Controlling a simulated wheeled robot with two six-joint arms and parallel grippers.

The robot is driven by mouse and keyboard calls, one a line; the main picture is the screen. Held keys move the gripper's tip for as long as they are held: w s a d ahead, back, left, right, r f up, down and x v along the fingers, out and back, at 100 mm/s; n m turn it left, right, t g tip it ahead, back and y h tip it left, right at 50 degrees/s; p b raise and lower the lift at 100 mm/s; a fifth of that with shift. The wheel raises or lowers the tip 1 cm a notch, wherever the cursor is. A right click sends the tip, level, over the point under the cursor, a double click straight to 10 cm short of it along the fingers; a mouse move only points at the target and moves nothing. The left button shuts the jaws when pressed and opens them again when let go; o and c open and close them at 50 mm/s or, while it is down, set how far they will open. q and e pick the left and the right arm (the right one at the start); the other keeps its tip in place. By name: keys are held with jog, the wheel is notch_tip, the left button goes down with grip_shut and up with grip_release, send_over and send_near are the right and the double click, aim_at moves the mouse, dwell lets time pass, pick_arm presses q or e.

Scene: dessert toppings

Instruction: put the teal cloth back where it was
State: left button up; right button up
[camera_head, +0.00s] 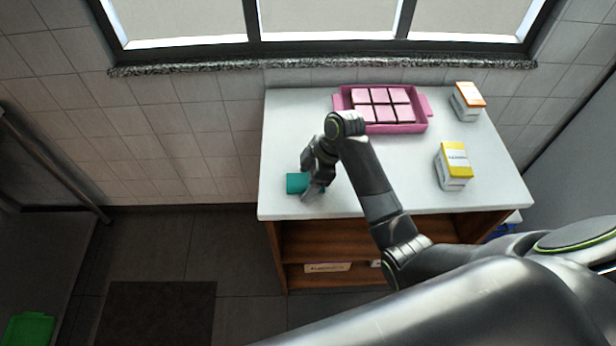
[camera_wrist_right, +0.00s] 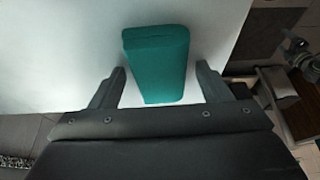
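The teal cloth (camera_head: 296,184) is a small folded block on the white counter top, near its left edge. It also shows in the right wrist view (camera_wrist_right: 157,62). My right gripper (camera_head: 313,189) is down at the cloth and covers part of it in the head view. In the right wrist view its two fingers (camera_wrist_right: 161,78) stand open on either side of the cloth's near part, with gaps visible beside it. My left gripper is not in view.
A pink tray (camera_head: 427,128) with several pink-topped pieces stands at the counter's back. A yellow-topped carton (camera_head: 454,168) and an orange-topped carton (camera_head: 467,102) stand at the right. The white counter (camera_head: 405,185) is clear between the cloth and the yellow-topped carton.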

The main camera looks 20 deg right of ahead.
jog(key=shift+r, duration=0.2)
jog(key=b+v, duration=0.1)
jog(key=v, duration=0.8)
jog(key=shift+d+r, duration=0.25)
jog(key=shift+p+v, duration=1)
jog(key=shift+v, duration=0.2)
jog(key=shift+a, duration=0.1)
